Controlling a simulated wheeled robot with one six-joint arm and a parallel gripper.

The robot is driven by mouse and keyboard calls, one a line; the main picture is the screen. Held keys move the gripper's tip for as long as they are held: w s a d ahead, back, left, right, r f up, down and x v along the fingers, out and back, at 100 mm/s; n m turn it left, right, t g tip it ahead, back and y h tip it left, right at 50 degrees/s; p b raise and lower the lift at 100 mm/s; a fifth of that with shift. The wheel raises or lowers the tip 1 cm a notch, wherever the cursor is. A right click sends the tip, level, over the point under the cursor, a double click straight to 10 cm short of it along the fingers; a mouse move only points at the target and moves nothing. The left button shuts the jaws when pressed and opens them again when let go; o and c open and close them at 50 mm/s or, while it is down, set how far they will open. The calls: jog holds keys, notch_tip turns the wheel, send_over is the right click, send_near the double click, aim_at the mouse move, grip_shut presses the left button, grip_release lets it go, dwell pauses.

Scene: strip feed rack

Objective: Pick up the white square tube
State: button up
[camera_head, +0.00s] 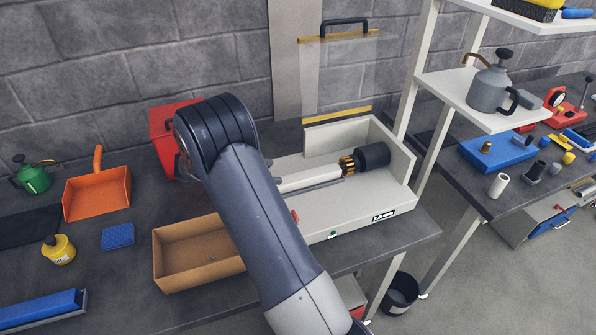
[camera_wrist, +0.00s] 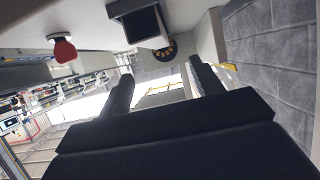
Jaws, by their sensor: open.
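In the head view, a long pale bar (camera_head: 308,177) lies along the white feed unit, its right end near a brass-ringed black cylinder. It looks like the white square tube, but my arm covers its left end and I cannot confirm its section. My gripper (camera_wrist: 161,72) shows in the wrist view with its two dark fingers apart and nothing between them. In the head view it is hidden behind my arm. Beyond the fingers in the wrist view are a dark square-mouthed block (camera_wrist: 140,24) and a ring with brass pieces (camera_wrist: 171,46). I cannot make out the tube there.
The feed unit's white tray (camera_head: 362,217) has a raised back wall. A red knob (camera_wrist: 64,50) hangs close by in the wrist view. A cardboard box (camera_head: 190,272), orange dustpan (camera_head: 97,193) and red box (camera_head: 163,128) stand left. A white shelf post (camera_head: 417,75) rises right.

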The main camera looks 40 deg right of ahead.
aim_at(307, 174)
jog(key=x, duration=0.4)
jog(key=shift+s+d+p, duration=0.1)
jog(key=shift+s+p, duration=0.05)
jog(key=shift+p, duration=0.25)
jog(key=shift+p+x, duration=1.05)
jog(key=shift+x, duration=2.1)
grip_shut()
